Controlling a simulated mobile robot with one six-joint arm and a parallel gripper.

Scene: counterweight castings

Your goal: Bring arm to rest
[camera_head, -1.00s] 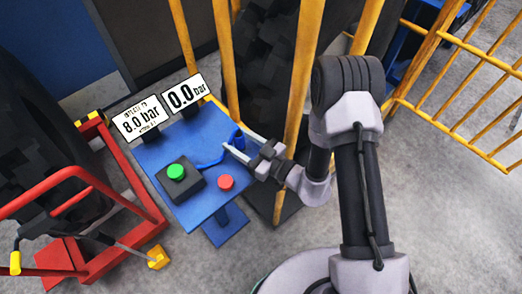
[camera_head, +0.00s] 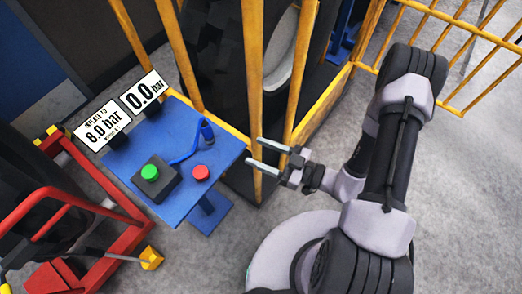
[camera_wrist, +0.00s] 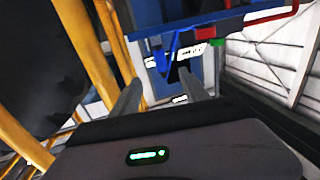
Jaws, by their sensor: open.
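My gripper (camera_head: 264,157) is open with nothing between its fingers. In the head view it is just right of the blue control table (camera_head: 216,154), apart from it, near the yellow cage bars. My arm is bent, with its elbow at the upper right. In the wrist view the two fingers of my gripper (camera_wrist: 162,92) point forward, spread apart, with the blue table (camera_wrist: 220,30) beyond them, tilted in this view.
A yellow cage (camera_head: 250,70) stands close behind my gripper. A red trolley (camera_head: 97,185) stands left.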

